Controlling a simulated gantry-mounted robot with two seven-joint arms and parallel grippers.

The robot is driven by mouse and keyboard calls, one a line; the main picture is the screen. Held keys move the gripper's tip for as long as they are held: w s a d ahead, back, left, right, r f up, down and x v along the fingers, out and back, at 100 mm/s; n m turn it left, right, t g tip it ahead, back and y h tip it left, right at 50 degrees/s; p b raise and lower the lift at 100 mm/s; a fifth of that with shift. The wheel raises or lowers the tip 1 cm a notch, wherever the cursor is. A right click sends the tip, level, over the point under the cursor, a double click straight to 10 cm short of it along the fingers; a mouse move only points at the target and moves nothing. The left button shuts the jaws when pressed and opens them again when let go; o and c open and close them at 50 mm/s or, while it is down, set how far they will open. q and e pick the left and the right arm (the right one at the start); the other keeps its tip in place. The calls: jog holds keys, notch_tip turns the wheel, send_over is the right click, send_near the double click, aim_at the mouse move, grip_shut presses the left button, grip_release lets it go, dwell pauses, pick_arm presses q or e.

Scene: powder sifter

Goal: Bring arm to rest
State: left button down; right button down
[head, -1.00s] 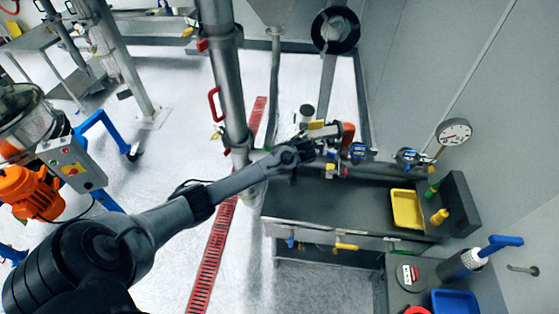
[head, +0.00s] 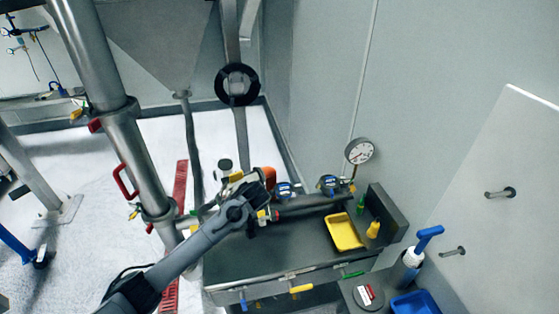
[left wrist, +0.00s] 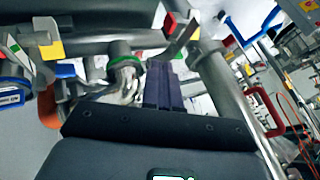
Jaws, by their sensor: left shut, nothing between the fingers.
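My left arm comes in from the lower left in the head view. Its gripper (head: 262,205) is over the back left part of the dark bench, close to the valves and pipe fittings there. I cannot tell in the head view whether it touches them. In the left wrist view the two dark fingers (left wrist: 163,85) are together, with nothing seen between them. Pipes and fittings show behind the fingertips. My right gripper is in neither view.
A yellow tray (head: 345,232), a yellow bottle (head: 373,230) and a green bottle (head: 361,206) stand on the bench (head: 285,250). A gauge (head: 359,151) is behind. A steel pipe (head: 137,160) with a red handle (head: 125,182) stands left. Open floor (head: 90,195) lies further left.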

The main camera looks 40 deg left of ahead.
pick_arm(q)
jog(key=s+d+f+m+g+h+p, duration=0.1)
jog(key=s+d+f+p, duration=0.1)
jog(key=s+d+f, duration=0.45)
jog(key=s+d+f+m+g+h+p, duration=0.15)
jog(key=s+d+f, duration=0.25)
jog(key=s+f, duration=0.5)
jog(key=s+d+r+m+h+p, duration=0.1)
jog(key=s+d+r+m+p, duration=0.1)
jog(key=s+d, duration=0.7)
jog(key=s+d+r+m+t+h+p, duration=0.2)
jog(key=s+d+r+m+t+h, duration=0.1)
jog(key=s+d+r, duration=0.35)
jog(key=w+r+m+t+h, duration=0.1)
jog(key=w+r+m+t, duration=0.3)
jog(key=r, duration=0.6)
jog(key=shift+w+d+m, duration=0.35)
jog(key=shift+w+d, duration=0.05)
jog(key=shift+d, duration=0.05)
